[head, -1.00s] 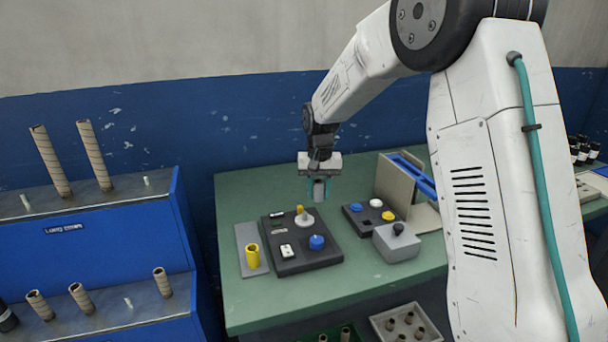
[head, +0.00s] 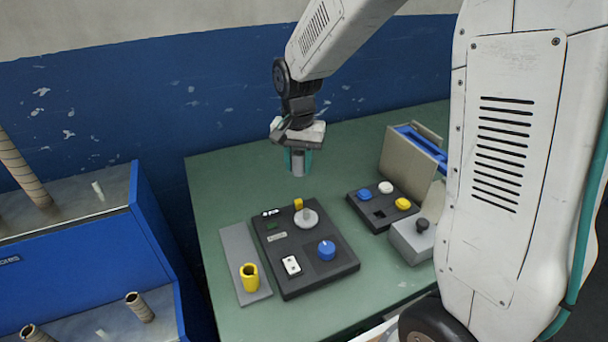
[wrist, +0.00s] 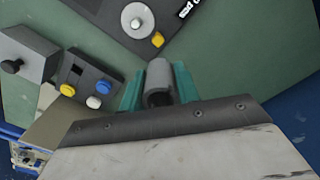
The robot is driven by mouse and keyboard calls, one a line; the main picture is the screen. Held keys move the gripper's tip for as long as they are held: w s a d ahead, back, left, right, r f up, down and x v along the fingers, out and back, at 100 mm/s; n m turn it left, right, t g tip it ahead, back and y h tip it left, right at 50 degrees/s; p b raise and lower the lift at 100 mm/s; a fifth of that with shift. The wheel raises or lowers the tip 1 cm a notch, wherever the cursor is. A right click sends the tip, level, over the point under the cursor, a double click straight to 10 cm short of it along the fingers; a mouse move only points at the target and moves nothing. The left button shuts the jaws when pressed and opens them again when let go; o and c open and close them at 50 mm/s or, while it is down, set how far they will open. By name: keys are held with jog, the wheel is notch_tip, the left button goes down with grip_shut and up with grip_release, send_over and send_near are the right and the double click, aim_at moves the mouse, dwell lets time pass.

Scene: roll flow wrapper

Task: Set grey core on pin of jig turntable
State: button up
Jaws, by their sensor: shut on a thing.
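My gripper (head: 298,162) is shut on the grey core (head: 298,163), a short hollow tube, and holds it above the back of the green table. In the wrist view the grey core (wrist: 158,84) sits between the teal fingers of my gripper (wrist: 158,88), its open end showing. The jig turntable (head: 306,219) is a light grey disc with a short pin, on a black panel in front of the core. It also shows in the wrist view (wrist: 137,19), beyond the core. The core is apart from the pin.
The black panel (head: 287,284) also carries a blue knob (head: 326,250) and a yellow block. To the right are a button box (head: 366,211), a grey box with a black knob (head: 415,242) and a beige upright panel (head: 398,160).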

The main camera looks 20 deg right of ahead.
jog(key=m, duration=0.2)
send_near(306, 210)
jog(key=shift+d, duration=0.1)
jog(key=shift+f, duration=2.45)
jog(key=shift+f, duration=0.5)
jog(key=shift+f, duration=0.5)
jog(key=shift+f, duration=0.25)
jog(key=shift+f, duration=0.75)
jog(key=shift+f, duration=0.15)
jog(key=o, duration=1.5)
